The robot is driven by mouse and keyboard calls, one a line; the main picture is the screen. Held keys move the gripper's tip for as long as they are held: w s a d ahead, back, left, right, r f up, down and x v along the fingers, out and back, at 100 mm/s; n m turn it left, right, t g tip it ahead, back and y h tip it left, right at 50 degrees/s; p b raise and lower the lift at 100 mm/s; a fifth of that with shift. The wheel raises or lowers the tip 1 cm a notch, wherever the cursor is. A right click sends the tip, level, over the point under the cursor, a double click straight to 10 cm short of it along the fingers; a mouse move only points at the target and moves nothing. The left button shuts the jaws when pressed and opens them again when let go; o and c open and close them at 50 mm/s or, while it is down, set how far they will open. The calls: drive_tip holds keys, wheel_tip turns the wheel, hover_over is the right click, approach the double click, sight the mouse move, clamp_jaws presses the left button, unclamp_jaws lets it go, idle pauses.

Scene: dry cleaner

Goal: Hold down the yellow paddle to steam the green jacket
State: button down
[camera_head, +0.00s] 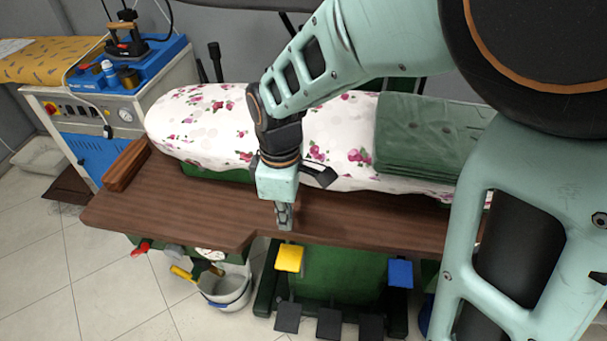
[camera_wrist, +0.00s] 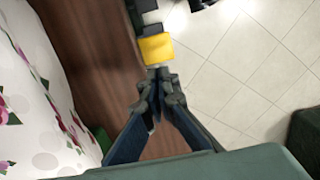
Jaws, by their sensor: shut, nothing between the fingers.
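The yellow paddle (camera_head: 289,258) sticks out below the front edge of the wooden table. It also shows in the wrist view (camera_wrist: 156,48), just beyond my fingertips. My gripper (camera_head: 284,222) points down at the table's front edge, above the paddle in the head view. In the wrist view my gripper (camera_wrist: 160,78) has its fingertips together with nothing between them. I cannot tell whether the fingertips touch the paddle. The green jacket (camera_head: 425,135) lies folded on the right part of the floral ironing board (camera_head: 205,125), partly hidden by my arm.
A blue paddle (camera_head: 400,273) stands to the right of the yellow one. Black pedals (camera_head: 329,323) sit low at the front. A white bucket (camera_head: 226,288) is below left. A wooden block (camera_head: 126,165) lies at the table's left end. A steam unit (camera_head: 110,100) stands at the back left.

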sight(288, 263)
wheel_tip(288, 263, down, 14)
drive_tip(key=shift+f+b, duration=0.1)
drive_tip(key=shift+b, duration=0.9)
drive_tip(key=f+b, duration=0.1)
drive_tip(key=s+f+b, duration=0.1)
drive_tip(key=f, duration=0.1)
drive_tip(key=shift+f+b, duration=0.1)
drive_tip(key=shift+b, duration=0.2)
drive_tip(key=shift+r, duration=0.25)
